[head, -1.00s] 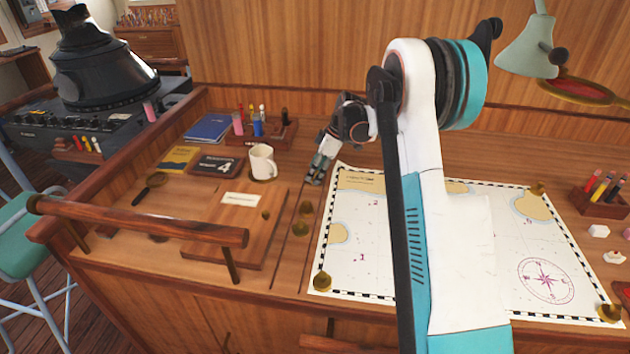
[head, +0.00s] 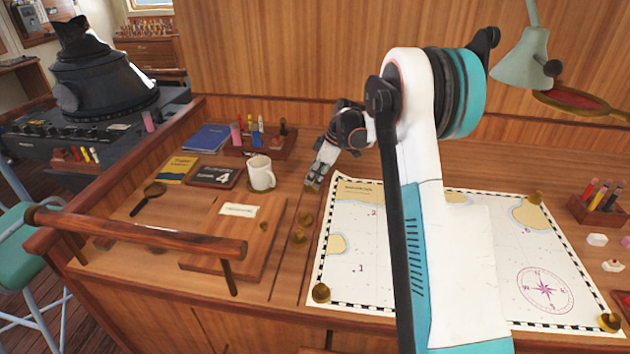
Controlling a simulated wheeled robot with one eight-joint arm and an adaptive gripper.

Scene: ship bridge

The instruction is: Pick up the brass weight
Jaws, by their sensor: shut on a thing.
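My gripper (head: 313,185) is above the desk, just left of the chart's top left corner. Its fingers point down and are shut on a small brass weight, which is mostly hidden between the fingertips.
A white mug (head: 261,174) stands left of my gripper, with a pen rack (head: 262,149) behind it. A lamp (head: 527,62) hangs at the right.

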